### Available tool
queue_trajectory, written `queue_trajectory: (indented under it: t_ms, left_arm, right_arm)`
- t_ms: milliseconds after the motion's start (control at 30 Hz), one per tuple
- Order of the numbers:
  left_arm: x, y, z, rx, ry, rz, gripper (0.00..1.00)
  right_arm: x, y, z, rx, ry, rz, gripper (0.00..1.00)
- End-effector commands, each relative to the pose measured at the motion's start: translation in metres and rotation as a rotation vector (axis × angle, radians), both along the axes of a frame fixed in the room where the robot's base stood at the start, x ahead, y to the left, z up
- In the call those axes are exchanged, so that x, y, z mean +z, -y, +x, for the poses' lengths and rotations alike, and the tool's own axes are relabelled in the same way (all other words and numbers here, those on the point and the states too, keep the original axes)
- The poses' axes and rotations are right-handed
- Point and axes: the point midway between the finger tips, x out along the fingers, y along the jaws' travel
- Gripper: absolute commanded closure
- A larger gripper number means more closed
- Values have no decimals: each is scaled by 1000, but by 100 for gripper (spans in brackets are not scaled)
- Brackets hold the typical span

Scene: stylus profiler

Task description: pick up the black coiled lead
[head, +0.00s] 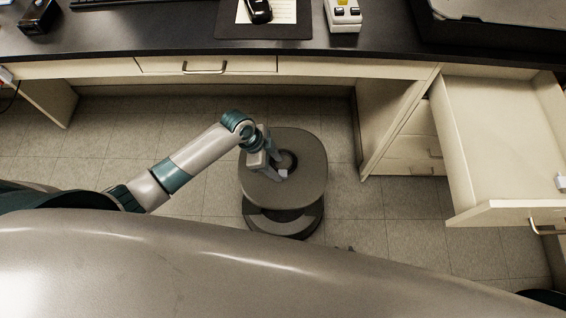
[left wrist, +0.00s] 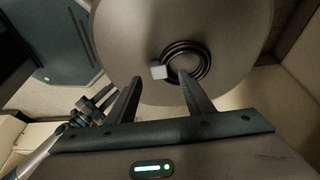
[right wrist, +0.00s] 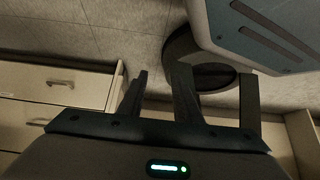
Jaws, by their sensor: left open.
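The black coiled lead (left wrist: 207,62) lies as a flat ring on a round grey-brown stool top (left wrist: 120,35), with a small pale plug (left wrist: 158,72) at one side. In the head view the lead (head: 294,157) is partly behind my left gripper (head: 274,172). My left gripper is open, its fingers pointing down at the stool top. In the left wrist view its right fingertip overlaps the edge of the coil and the other is off to the left. Nothing shows between the fingers; whether they touch the lead is unclear. My right gripper (right wrist: 161,72) is open and empty.
A dark-topped desk (head: 150,35) runs along the back, with a shut drawer (head: 205,66) under it. At the right a drawer (head: 495,130) stands pulled out. The stool stands on open tiled floor (head: 330,200) before the knee space.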

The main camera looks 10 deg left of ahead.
Motion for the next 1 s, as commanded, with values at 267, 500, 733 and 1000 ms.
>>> queue_trajectory:
  t_ms: [267, 500, 733, 1000]
  left_arm:
    - [-29, 12, 1, 1, -2, 0, 53]
    - [-34, 14, 1, 0, 1, 0, 53]
    - [-34, 14, 1, 0, 1, 0, 53]
    - [-34, 14, 2, 0, 1, 0, 93]
  right_arm:
    - [-10, 3, -17, -1, -48, -10, 69]
    - [-10, -1, -17, -3, -48, -6, 69]
    - [-8, -3, -14, -3, -41, -1, 69]
    - [-7, -3, -12, -2, -38, -1, 69]
